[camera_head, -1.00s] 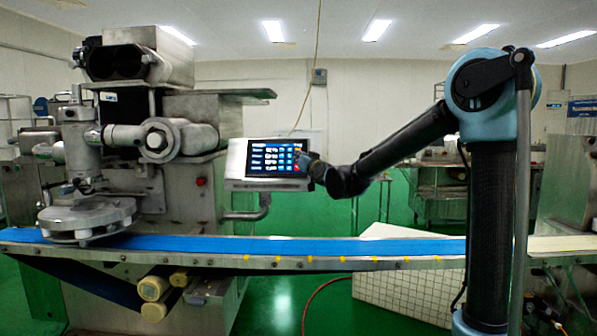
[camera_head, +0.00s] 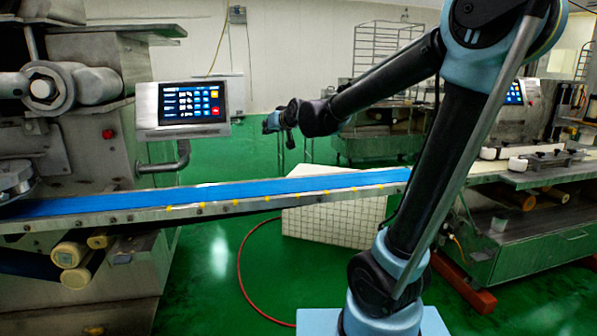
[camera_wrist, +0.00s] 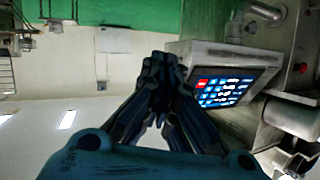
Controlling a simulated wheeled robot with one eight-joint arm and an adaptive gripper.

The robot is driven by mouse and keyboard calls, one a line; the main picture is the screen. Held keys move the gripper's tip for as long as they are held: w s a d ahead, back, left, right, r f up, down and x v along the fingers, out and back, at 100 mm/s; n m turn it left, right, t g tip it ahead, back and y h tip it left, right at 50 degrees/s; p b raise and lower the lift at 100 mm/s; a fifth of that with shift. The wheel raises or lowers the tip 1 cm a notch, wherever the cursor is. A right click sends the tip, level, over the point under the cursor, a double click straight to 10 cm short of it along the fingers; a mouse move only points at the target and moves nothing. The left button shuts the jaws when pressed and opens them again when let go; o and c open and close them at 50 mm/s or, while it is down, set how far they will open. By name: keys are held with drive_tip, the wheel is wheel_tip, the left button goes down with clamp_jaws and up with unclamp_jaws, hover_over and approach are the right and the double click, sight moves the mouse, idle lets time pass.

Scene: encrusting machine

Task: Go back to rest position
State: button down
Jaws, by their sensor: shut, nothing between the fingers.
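My gripper (camera_head: 275,121) is in the air to the right of the control panel (camera_head: 191,103), clear of its screen. In the wrist view my gripper (camera_wrist: 160,65) has its fingers together with nothing between them. My arm reaches leftward from the right side of the head view.
A blue conveyor belt (camera_head: 250,191) runs below my gripper. A white tiled block (camera_head: 340,222) stands on the green floor behind it. The encrusting machine (camera_head: 80,110) is at left. A wire rack (camera_head: 385,50) and a second machine (camera_head: 530,200) stand at right.

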drive_tip(key=s+d+f+m+g+h, duration=0.1)
drive_tip(key=s+d+f+g+h, duration=0.1)
drive_tip(key=s+d+f, duration=0.6)
drive_tip(key=s+d+f+m+g+h, duration=0.1)
drive_tip(key=s+d+f+g+h, duration=0.15)
drive_tip(key=s+d+f, duration=0.55)
drive_tip(key=s+d+f+m+g+h, duration=0.1)
drive_tip(key=s+d+f+g, duration=0.1)
drive_tip(key=s+d+f, duration=0.3)
drive_tip(key=s+d+f+m+g+h, duration=0.1)
drive_tip(key=s+d+f, duration=0.4)
drive_tip(key=s+d, duration=0.5)
drive_tip(key=s+g+h, duration=0.1)
drive_tip(key=s+g, duration=0.1)
drive_tip(key=s, duration=0.2)
drive_tip(key=shift+f+m, duration=0.15)
drive_tip(key=shift+m, duration=0.15)
